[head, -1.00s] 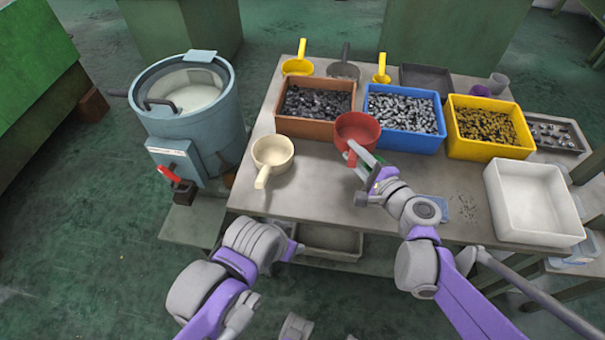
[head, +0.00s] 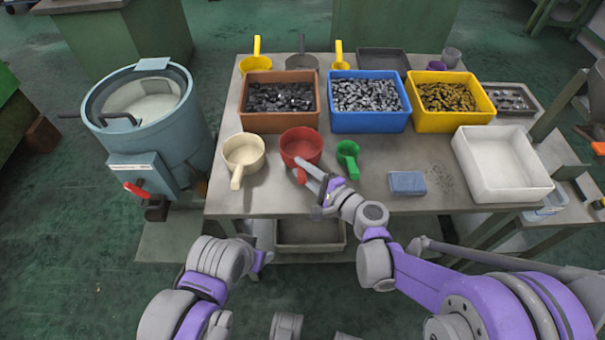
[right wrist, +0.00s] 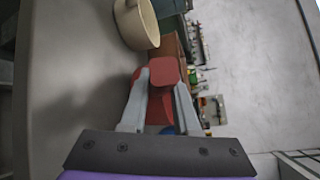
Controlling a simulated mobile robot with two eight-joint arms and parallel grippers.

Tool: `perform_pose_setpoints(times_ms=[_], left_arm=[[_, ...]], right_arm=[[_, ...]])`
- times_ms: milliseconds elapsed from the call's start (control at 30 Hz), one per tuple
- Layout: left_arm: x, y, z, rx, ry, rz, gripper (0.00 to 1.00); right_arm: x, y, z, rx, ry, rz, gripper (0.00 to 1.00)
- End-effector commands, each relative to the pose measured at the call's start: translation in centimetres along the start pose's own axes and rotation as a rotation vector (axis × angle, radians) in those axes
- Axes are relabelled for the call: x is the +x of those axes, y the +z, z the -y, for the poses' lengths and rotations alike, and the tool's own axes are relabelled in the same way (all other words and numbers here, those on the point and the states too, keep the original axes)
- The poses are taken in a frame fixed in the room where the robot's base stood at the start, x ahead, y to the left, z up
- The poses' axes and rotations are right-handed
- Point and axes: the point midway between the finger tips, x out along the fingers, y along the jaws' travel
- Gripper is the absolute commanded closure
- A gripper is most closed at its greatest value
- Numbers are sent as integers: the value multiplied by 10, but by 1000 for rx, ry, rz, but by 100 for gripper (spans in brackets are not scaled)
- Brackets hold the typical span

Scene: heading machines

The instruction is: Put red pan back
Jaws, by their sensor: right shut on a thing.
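The red pan (head: 301,143) is upright at the table's front, between the cream pan (head: 243,153) and the green scoop (head: 347,156). Its handle points toward me. My right gripper (head: 311,172) is shut on that handle. In the right wrist view the red handle (right wrist: 163,78) is between my two fingers (right wrist: 160,100), with the cream pan (right wrist: 140,25) close by. I cannot tell whether the red pan touches the tabletop. My left gripper (head: 262,258) is low, in front of the table edge; its fingers are not clear.
Behind stand an orange bin (head: 245,112), a blue bin (head: 368,123) and a yellow bin (head: 455,122), filled with small parts. A white tray (head: 520,192) is at right, and a blue block (head: 407,183) lies nearer. Yellow and grey scoops stand behind the bins.

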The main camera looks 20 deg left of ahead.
Motion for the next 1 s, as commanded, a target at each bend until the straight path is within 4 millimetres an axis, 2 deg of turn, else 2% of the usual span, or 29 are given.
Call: perform_pose_setpoints(times_ms=[33, 133, 467, 500, 667, 1000], left_arm=[[3, 2, 0, 0, 0, 1, 41], [5, 2, 0, 0, 0, 2, 41], [7, 4, 0, 0, 0, 3, 41], [8, 4, 0, 0, 0, 3, 41], [7, 4, 0, 0, 0, 2, 41], [4, 2, 0, 0, 0, 1, 41]], right_arm=[[2, -4, -9, 0, 0, 0, 100], [3, -8, -18, 0, 0, 0, 100], [3, -8, -20, 0, 0, 0, 100], [4, -9, -21, 0, 0, 0, 69], [3, -8, -20, 0, 0, 0, 41], [3, -7, -17, -1, 0, 0, 41]])
